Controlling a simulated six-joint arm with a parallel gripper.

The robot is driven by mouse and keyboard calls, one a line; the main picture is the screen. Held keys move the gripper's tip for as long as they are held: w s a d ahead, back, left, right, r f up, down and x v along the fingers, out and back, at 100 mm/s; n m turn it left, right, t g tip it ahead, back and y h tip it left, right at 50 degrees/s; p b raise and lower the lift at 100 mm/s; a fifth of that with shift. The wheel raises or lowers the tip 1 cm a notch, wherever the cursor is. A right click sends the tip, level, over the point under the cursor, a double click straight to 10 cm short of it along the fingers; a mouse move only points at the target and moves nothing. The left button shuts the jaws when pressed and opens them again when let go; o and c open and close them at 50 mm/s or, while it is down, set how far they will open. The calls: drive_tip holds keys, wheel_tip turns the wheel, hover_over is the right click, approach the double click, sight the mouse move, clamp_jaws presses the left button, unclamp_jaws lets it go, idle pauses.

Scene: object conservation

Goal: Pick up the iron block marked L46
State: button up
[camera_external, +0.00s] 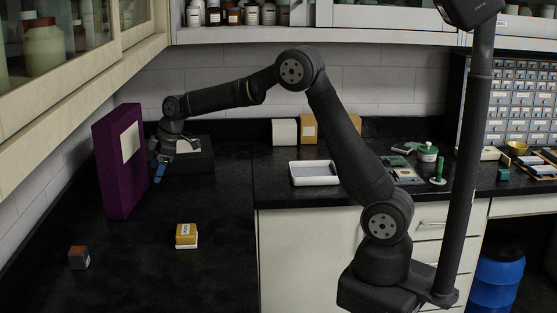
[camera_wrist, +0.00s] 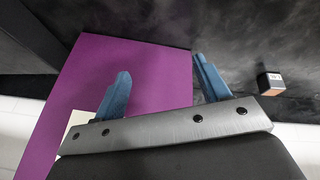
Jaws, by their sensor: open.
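A small block with a rusty brown top and a grey lower part (camera_external: 79,257) sits on the black counter at the front left. It also shows in the wrist view (camera_wrist: 270,84) at the right, with a pale label too small to read, so I cannot confirm the L46 mark. My gripper (camera_external: 158,170) is beside the purple panel, well behind the block and above it. In the wrist view its two blue fingers (camera_wrist: 162,70) are apart, with nothing between them.
The tall purple panel (camera_external: 121,170) stands upright at the left. A yellow and white labelled box (camera_external: 186,235) sits on the counter to the right of the block. A black box (camera_external: 197,158) is behind my gripper, and a white tray (camera_external: 314,180) is farther right. The front counter is mostly clear.

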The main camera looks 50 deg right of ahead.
drive_tip(key=s+a+f+m+g+y, duration=0.1)
drive_tip(key=s+a+f+y, duration=0.15)
drive_tip(key=a, duration=1.55)
drive_tip(key=s+a+r+m+g+h, duration=0.1)
drive_tip(key=s+a+r+h, duration=0.1)
drive_tip(key=s+a+r, duration=0.35)
drive_tip(key=s+a+r+m+g+h, duration=0.1)
drive_tip(key=s+a+r+h, duration=0.15)
drive_tip(key=a, duration=0.65)
hover_over(77, 250)
drive_tip(key=d, duration=0.1)
wheel_tip(77, 250, down, 11)
drive_tip(key=shift+s+r, duration=0.1)
drive_tip(key=shift+s, duration=0.05)
drive_tip(key=shift+a+f, duration=0.2)
drive_tip(key=shift+f, duration=0.7)
drive_tip(key=shift+a+f, duration=0.15)
drive_tip(key=shift+f, duration=0.75)
drive_tip(key=shift+a+f, duration=0.2)
drive_tip(key=shift+f, duration=0.7)
drive_tip(key=shift+r, duration=0.15)
clamp_jaws()
